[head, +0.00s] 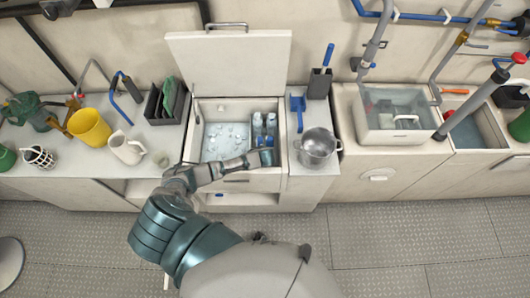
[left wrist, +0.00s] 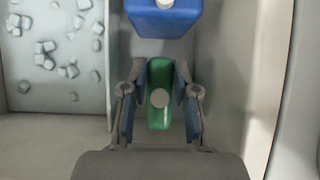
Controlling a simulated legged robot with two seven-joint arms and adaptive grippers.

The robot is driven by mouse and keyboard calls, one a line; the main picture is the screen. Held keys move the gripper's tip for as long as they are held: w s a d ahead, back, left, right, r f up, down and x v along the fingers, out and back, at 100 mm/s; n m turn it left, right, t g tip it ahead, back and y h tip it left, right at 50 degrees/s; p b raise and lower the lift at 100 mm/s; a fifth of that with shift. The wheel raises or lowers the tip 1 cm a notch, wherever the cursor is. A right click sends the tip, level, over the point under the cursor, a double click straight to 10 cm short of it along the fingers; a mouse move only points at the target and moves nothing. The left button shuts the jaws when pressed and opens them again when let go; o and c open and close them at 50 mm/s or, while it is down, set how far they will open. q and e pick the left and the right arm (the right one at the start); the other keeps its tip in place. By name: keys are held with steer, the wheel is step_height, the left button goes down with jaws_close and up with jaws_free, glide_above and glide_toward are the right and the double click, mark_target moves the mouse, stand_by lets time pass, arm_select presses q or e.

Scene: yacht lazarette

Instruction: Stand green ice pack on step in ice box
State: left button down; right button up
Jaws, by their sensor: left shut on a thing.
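The ice box (head: 188,150) stands open in the counter, with ice in its left part. My left gripper (head: 264,157) is over the front of its right part. In the left wrist view, my left gripper (left wrist: 160,98) is shut on the green ice pack (left wrist: 159,120), one finger on each side. The pack's pale round cap faces the camera. A blue container (left wrist: 180,22) with a white cap is just beyond it. The grey step surface (left wrist: 150,48) shows between them. I cannot tell whether the pack touches the step. The pack is not clear in the head view. My right gripper is not in view.
A divider (left wrist: 108,70) separates the ice from the right part, and a side wall (left wrist: 225,70) rises on the right. Two bottles (head: 264,122) stand at the back. The raised lid (head: 230,60) is behind. A steel pot (head: 317,145) stands right of the box.

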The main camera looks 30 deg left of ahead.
arm_select(q)
steer(key=c, duration=0.9)
jaws_free()
steer(key=shift+s+a+f, duration=0.1)
steer(key=p+v, duration=0.1)
steer(key=v, duration=0.3)
steer(key=shift+r, duration=0.3)
steer(key=shift+d+p+v, duration=0.2)
steer(key=shift+p+v, duration=0.65)
steer(key=shift+v, duration=2.95)
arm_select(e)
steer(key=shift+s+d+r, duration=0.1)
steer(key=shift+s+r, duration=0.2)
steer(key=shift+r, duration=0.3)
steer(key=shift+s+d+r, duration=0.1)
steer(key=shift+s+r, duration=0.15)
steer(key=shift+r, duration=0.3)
